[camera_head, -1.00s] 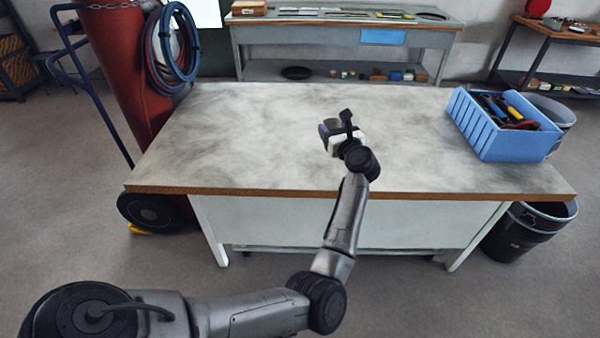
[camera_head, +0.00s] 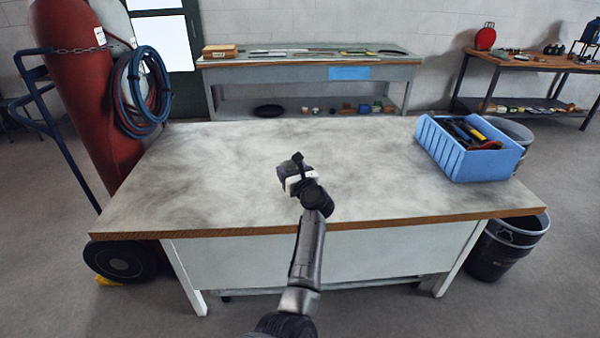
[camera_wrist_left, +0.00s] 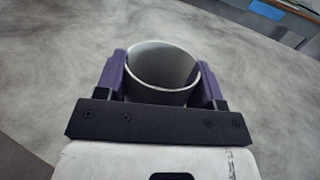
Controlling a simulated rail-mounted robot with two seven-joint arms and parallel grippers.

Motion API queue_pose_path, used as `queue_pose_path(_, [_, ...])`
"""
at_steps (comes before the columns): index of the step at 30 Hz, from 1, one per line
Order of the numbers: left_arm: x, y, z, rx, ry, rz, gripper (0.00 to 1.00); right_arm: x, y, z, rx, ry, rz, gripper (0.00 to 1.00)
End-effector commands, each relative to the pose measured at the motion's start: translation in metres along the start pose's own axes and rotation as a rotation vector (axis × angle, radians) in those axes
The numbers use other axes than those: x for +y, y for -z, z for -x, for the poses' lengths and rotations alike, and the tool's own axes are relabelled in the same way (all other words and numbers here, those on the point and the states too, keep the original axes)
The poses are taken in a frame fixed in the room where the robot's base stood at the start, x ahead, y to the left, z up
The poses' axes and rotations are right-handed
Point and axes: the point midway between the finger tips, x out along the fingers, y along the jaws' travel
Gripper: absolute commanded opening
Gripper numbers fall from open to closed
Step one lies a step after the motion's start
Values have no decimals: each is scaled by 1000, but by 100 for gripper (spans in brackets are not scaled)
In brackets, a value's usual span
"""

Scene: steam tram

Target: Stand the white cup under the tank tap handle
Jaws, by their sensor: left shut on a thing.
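The white cup (camera_wrist_left: 163,92) shows in the left wrist view with its round open rim facing the camera. My left gripper (camera_wrist_left: 162,72) is shut on it, with one purple finger on each side of the cup. In the head view the left gripper (camera_head: 289,170) is over the middle of the grey workbench top, and the cup cannot be made out there. I cannot tell how high the cup is above the bench. No tank tap handle is seen in these views. My right gripper is not in view.
The workbench (camera_head: 200,190) is mostly clear. A blue crate of tools (camera_head: 470,155) stands at its right end. A red cylinder (camera_head: 85,90) on a trolley with a hose (camera_head: 140,95) stands at left. Black bins (camera_head: 505,245) stand at right. A long back bench (camera_head: 310,62) lies beyond.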

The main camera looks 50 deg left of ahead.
Motion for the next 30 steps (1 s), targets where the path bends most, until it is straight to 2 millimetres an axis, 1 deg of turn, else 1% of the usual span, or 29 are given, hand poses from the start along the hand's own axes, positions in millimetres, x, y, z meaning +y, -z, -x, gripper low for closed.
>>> queue_pose_path(1, [7,8,-9,-2,-2,-3,13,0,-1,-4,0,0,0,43])
queue_pose_path(3, [16,17,-20,-1,-2,-2,13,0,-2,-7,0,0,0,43])
queue_pose_path(10, [39,39,-51,-1,0,-1,13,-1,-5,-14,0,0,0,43])
queue_pose_path(12, [37,52,-50,0,3,-3,13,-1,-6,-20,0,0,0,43])
queue_pose_path(15, [38,63,-50,0,1,-4,13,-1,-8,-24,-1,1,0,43])
queue_pose_path(18, [38,69,-50,0,0,-1,13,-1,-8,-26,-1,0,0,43])
queue_pose_path(22, [38,73,-49,-1,0,-1,13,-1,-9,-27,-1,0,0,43])
queue_pose_path(30, [38,73,-49,-1,1,0,13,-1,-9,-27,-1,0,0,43])
